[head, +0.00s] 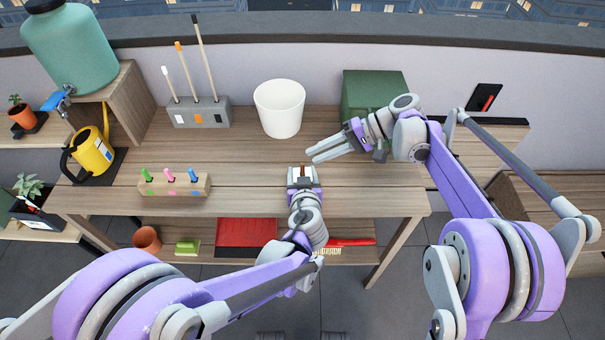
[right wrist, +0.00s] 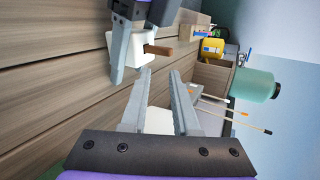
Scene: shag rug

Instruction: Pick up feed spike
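A short brown stick, which looks like the feed spike (right wrist: 158,50), juts out of a small white box (right wrist: 122,42) in the right wrist view. In the head view the stick is a tiny brown mark (head: 302,170). My left gripper (head: 301,173) has its fingers on either side of the box, over the front of the table, and appears to hold it. My right gripper (head: 327,152) is open and empty, just right of and behind the box. In the right wrist view its fingertips (right wrist: 162,72) are apart and a little short of the stick.
On the wooden table (head: 240,160) are a white bin (head: 279,108), a green box (head: 372,92), a grey holder (head: 200,113) with upright sticks and a wooden block (head: 173,185) with coloured pegs. A yellow watering can (head: 92,152) stands at left. The middle of the table is clear.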

